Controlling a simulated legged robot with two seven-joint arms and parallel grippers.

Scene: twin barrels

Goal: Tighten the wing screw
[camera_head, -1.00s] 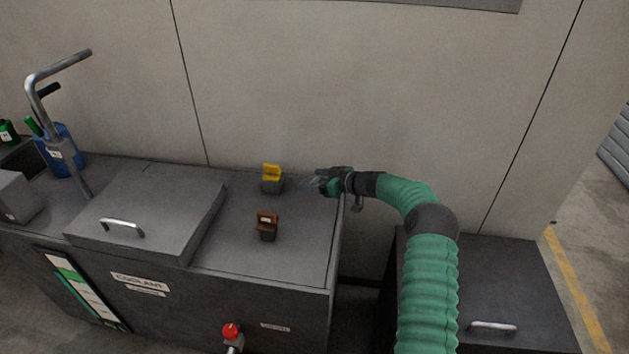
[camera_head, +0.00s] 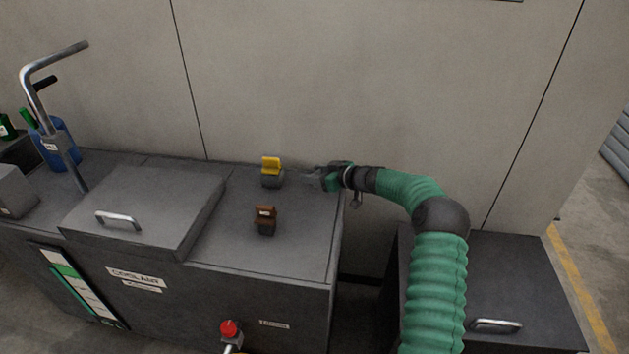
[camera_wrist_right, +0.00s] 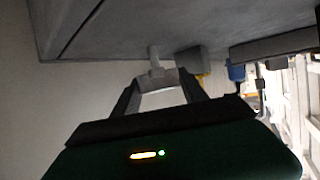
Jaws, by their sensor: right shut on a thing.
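My right gripper (camera_head: 308,173) reaches in from the right, low over the back right of the grey cabinet top (camera_head: 295,230). In the right wrist view, my right gripper (camera_wrist_right: 160,88) has its two fingers on either side of a pale grey wing screw (camera_wrist_right: 157,74). The fingers are shut on its wide part, and its narrow stem runs up to the cabinet surface in that picture. In the head view the screw is too small and dim to make out beside the fingertips. My left gripper is not in view.
A yellow-topped grey block (camera_head: 272,173) stands just left of the gripper. A brown-topped block (camera_head: 265,220) sits nearer the front. A lid with a handle (camera_head: 150,210), a bent metal lever (camera_head: 48,110) and a blue container (camera_head: 58,145) are at left. The wall rises behind.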

